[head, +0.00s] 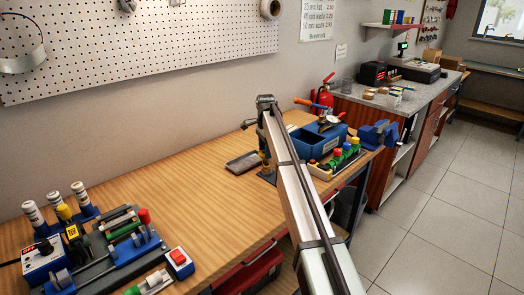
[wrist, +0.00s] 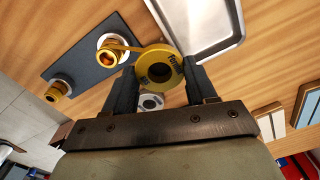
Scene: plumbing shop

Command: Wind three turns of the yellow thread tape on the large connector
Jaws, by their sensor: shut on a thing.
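My gripper (wrist: 160,74) is shut on the yellow thread tape (wrist: 170,60), a round spool with dark print and a dark centre hole. A yellow strip runs from the spool to a brass connector (wrist: 110,50), and some yellow lies around that connector's top. A second connector (wrist: 58,90), also brass-coloured and looking smaller, stands on the same dark plate (wrist: 84,64). How many turns are on cannot be told. In the head view my arm mostly hides the gripper and connectors; the dark plate's edge shows beside it.
A grey metal tray (head: 243,162) lies close by the plate. A blue toolbox (head: 312,140), a rack of coloured bottles (head: 340,158) and a blue vice (head: 378,134) stand to the right. A fixture with a red button (head: 178,258) is at front left. The bench between is clear.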

